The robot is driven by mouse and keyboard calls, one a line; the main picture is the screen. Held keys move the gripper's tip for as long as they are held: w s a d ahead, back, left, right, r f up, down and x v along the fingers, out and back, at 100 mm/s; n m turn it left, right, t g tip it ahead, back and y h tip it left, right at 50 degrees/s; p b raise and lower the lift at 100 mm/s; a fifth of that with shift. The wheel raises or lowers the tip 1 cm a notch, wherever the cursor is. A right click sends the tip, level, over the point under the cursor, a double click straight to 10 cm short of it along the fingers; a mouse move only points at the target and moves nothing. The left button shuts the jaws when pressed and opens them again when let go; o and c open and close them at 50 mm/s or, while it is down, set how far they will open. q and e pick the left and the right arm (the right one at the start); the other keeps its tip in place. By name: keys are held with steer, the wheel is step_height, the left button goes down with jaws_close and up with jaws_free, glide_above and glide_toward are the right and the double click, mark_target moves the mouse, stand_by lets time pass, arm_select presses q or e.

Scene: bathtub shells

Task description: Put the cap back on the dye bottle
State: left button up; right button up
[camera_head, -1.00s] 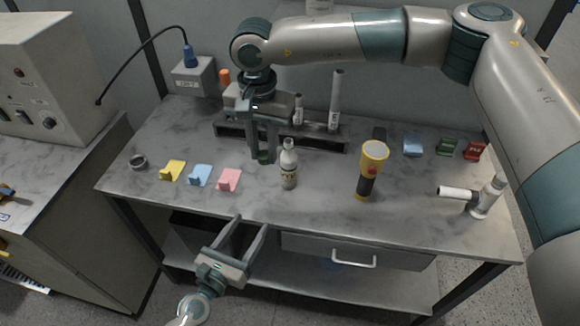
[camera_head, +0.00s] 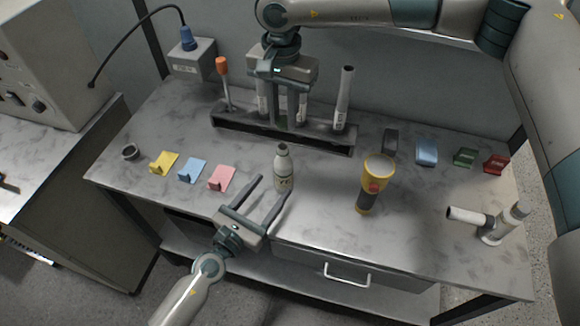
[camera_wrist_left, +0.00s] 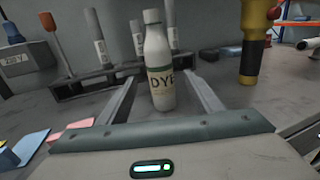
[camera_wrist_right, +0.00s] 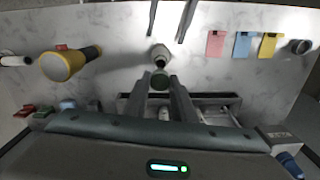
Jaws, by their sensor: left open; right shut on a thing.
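The dye bottle (camera_head: 283,168) stands upright on the table, white with a narrow neck. Its "DYE" label faces my left wrist view (camera_wrist_left: 160,82). My left gripper (camera_head: 268,188) is open, low at the bottle's front left; in the left wrist view the bottle appears centred between its fingers, with no clear contact. My right gripper (camera_head: 291,122) points down behind the bottle, in front of the rack.
Behind stands a dark rack (camera_head: 240,125) with tubes and an orange-handled tool (camera_head: 222,66). A yellow flashlight (camera_head: 376,170) is right of the bottle. Pink (camera_head: 221,178), blue (camera_head: 191,170) and yellow (camera_head: 163,162) cards lie left. A white device (camera_head: 490,222) stands far right.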

arm_select(q)
steer(key=shift+s+a+r, duration=0.15)
steer(key=shift+s+a, duration=0.1)
steer(key=shift+s, duration=0.15)
arm_select(e)
steer(key=shift+s+a+r, duration=0.2)
steer(key=shift+s+a, duration=0.1)
steer(key=shift+s, duration=0.15)
arm_select(q)
steer(key=shift+w+d, duration=0.35)
steer(key=shift+w, duration=0.15)
arm_select(e)
steer(key=shift+w+d+f, duration=0.15)
steer(key=shift+w+d, duration=0.05)
steer(key=shift+w, duration=0.1)
arm_select(q)
steer(key=shift+w+d, duration=0.35)
steer(key=shift+w, duration=0.15)
arm_select(e)
steer(key=shift+s, duration=0.1)
arm_select(q)
steer(key=x, duration=1)
jaws_close()
arm_select(e)
glide_toward(283, 162)
steer(key=shift+w+f, duration=0.3)
steer(key=shift+w, duration=0.45)
steer(key=shift+f, duration=0.1)
steer(key=shift+f, duration=0.75)
